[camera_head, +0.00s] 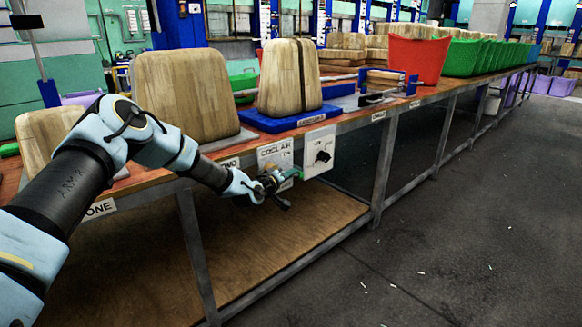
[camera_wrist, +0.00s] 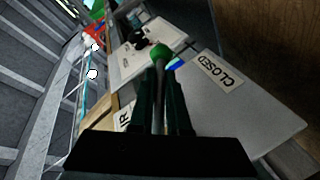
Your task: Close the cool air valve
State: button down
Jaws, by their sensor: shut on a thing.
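The cool air valve has a lever with a green end (camera_wrist: 160,52), and its grey shaft runs between my fingers in the wrist view. A green part of it (camera_head: 291,173) also shows beside my gripper (camera_head: 272,183) in the head view. My gripper (camera_wrist: 164,88) is shut on the lever, just behind its green end. The white valve plate (camera_wrist: 250,105) carries a "CLOSED" label (camera_wrist: 222,72), to the right of the green end in the wrist view. The "COOL AIR" plate (camera_head: 274,152) is on the bench front. The valve's pivot is hidden.
A white panel with a black knob (camera_head: 320,157) is just right of the valve. A bench leg (camera_head: 383,170) stands farther right. Wooden blocks (camera_head: 187,92) and a red bin (camera_head: 417,58) are on the bench. The floor (camera_head: 430,240) in front is open.

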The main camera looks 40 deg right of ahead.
jog(key=a+f+m+y+p, duration=0.2)
jog(key=a+f+y+p, duration=0.1)
jog(key=y, duration=0.9)
jog(key=shift+w+a+f+m+g+p, duration=0.3)
jog(key=shift+a+p, duration=0.45)
jog(key=shift+a, duration=0.65)
jog(key=shift+s+y, duration=0.1)
jog(key=shift+y, duration=0.2)
jog(key=c, duration=0.9)
grip_release()
jog(key=b+v, duration=0.1)
jog(key=v, duration=0.9)
jog(key=shift+a+r, duration=0.1)
jog(key=shift+r, duration=0.3)
